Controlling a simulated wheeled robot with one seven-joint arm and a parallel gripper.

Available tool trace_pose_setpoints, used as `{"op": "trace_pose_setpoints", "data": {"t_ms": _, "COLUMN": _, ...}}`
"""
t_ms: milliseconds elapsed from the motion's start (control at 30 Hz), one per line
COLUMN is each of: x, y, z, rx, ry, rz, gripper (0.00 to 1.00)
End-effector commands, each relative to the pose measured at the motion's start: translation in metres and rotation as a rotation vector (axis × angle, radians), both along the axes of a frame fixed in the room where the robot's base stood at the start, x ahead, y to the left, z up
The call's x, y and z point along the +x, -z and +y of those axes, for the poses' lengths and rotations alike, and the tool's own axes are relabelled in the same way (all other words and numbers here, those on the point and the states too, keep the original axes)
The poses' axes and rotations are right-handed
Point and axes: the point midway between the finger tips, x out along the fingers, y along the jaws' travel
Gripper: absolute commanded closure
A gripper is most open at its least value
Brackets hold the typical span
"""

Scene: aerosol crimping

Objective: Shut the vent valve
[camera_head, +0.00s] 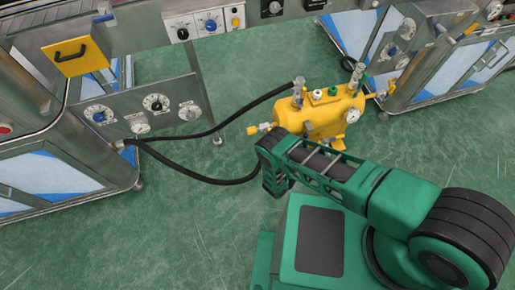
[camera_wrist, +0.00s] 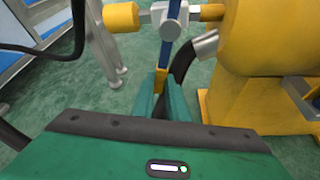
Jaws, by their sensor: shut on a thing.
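The yellow tank (camera_head: 322,118) stands on the floor with a small valve (camera_head: 260,129) on its left side. In the wrist view this valve (camera_wrist: 170,22) is a grey metal body on a short pipe between the tank (camera_wrist: 272,40) and a yellow end cap (camera_wrist: 121,17). Its blue lever (camera_wrist: 172,48) crosses the pipe line in the picture and ends in a yellow tip (camera_wrist: 160,82). My gripper (camera_wrist: 164,100) has its green fingers closed around the lever's tip end. In the head view my arm hides the fingers and the lever.
A black hose (camera_head: 235,119) runs from the tank top to the left metal cabinet (camera_head: 137,107), which has dials. A second hose (camera_head: 200,177) passes low behind my arm. Another cabinet (camera_head: 400,52) stands right of the tank. Green floor is open left of my base.

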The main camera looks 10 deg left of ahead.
Motion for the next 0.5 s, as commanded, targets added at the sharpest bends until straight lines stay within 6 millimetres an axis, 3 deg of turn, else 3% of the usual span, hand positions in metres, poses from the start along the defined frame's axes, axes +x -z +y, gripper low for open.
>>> {"op": "trace_pose_setpoints", "data": {"t_ms": 500, "x": 0.008, "y": 0.004, "z": -0.021, "rx": -0.195, "ry": 0.010, "rz": -0.094, "gripper": 1.00}}
